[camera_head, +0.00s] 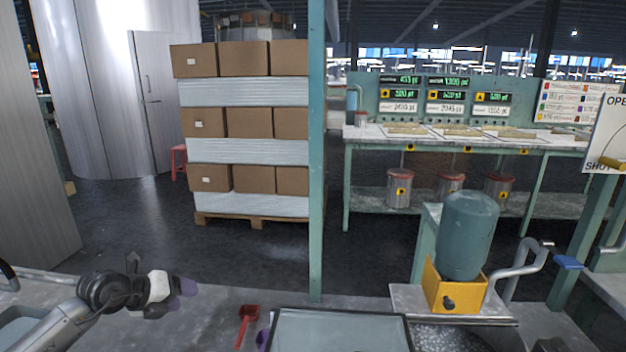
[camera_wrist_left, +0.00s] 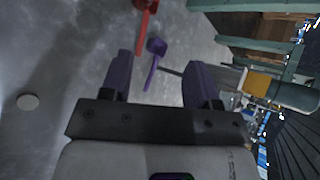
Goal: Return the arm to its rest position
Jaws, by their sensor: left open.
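My left gripper (camera_head: 188,287) is at the lower left of the head view, held over the grey table (camera_head: 205,325). In the left wrist view its two purple-tipped fingers (camera_wrist_left: 160,84) stand wide apart with nothing between them in their grip. A purple scoop (camera_wrist_left: 155,47) lies beyond the fingertips in that view, apart from them. A red scoop (camera_head: 247,322) lies on the table to the right of the gripper; it also shows in the left wrist view (camera_wrist_left: 142,22). My right gripper is not in view.
A dark-framed tray (camera_head: 340,314) lies at the front middle. A green tank on a yellow base (camera_head: 455,290) stands to the right. A green post (camera_head: 317,150) rises behind the table. Stacked boxes (camera_head: 245,122) stand farther back. The table around my left gripper is mostly clear.

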